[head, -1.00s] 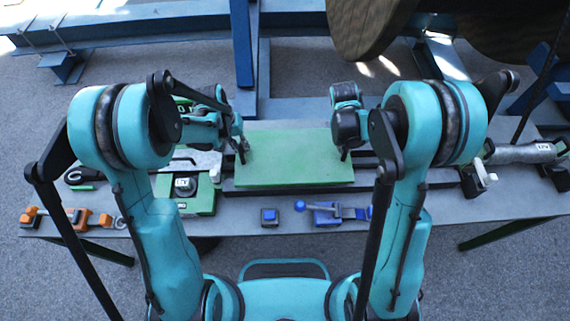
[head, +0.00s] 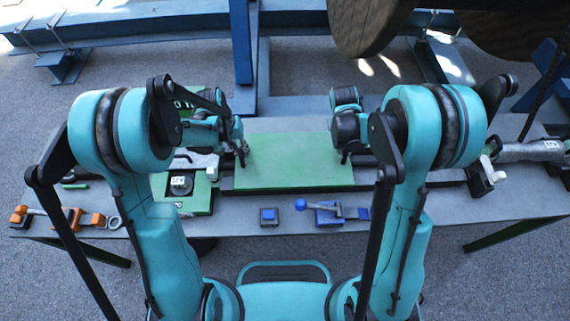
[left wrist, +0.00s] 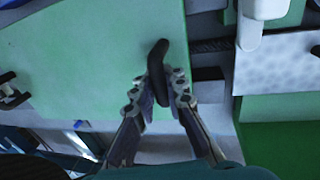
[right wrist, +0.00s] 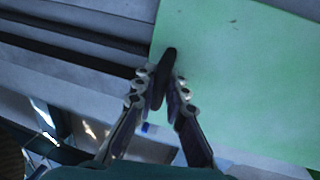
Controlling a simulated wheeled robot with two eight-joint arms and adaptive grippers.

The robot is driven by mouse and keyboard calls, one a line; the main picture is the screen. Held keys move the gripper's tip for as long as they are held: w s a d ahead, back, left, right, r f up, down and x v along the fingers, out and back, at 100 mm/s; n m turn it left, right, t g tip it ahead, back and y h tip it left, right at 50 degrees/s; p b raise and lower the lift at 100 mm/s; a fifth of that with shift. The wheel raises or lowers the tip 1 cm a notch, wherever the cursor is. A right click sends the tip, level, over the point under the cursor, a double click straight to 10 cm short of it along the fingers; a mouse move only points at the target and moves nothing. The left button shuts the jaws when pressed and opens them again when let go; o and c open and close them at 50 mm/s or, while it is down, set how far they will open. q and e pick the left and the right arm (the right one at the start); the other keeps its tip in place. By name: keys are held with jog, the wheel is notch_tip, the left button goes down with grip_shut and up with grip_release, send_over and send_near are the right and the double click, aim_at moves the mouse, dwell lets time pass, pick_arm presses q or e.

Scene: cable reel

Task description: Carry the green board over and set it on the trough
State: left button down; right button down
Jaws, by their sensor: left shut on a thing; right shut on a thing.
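The green board (head: 292,163) is a flat, roughly rectangular plate, level over the middle of the trough (head: 428,178), whose dark rails show at both sides. I cannot tell whether it touches the trough. My left gripper (head: 241,153) is shut on a dark handle (left wrist: 156,62) at the board's left end. My right gripper (head: 345,154) is shut on a matching dark handle (right wrist: 170,60) at its right end. The board also shows in the left wrist view (left wrist: 80,60) and the right wrist view (right wrist: 240,80). It hides the trough's middle.
A green case (head: 200,202) with a label lies left of the board. Orange-and-grey tools (head: 72,217) lie at the front left. A small blue box (head: 269,216) and a blue lever clamp (head: 326,214) lie in front of the board. A grey cylindrical tool (head: 530,150) is at the right.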

pick_arm(q)
jog(key=shift+f, duration=0.45)
pick_arm(e)
jog(key=shift+f, duration=0.45)
pick_arm(q)
jog(key=c, duration=1.6)
grip_release()
jog(key=shift+r, duration=0.15)
pick_arm(e)
jog(key=c, duration=1.6)
grip_release()
jog(key=shift+r, duration=0.15)
pick_arm(q)
jog(key=shift+o, duration=0.2)
pick_arm(e)
jog(key=shift+o, duration=0.2)
jog(key=shift+r, duration=0.3)
pick_arm(q)
notch_tip(320, 180, up, 12)
jog(key=a, duration=0.2)
jog(key=shift+a, duration=0.15)
pick_arm(e)
notch_tip(320, 180, up, 11)
jog(key=a, duration=0.2)
jog(key=shift+a, duration=0.2)
pick_arm(q)
jog(key=shift+s, duration=0.1)
pick_arm(e)
jog(key=shift+s+r, duration=0.1)
jog(key=shift+r, duration=0.05)
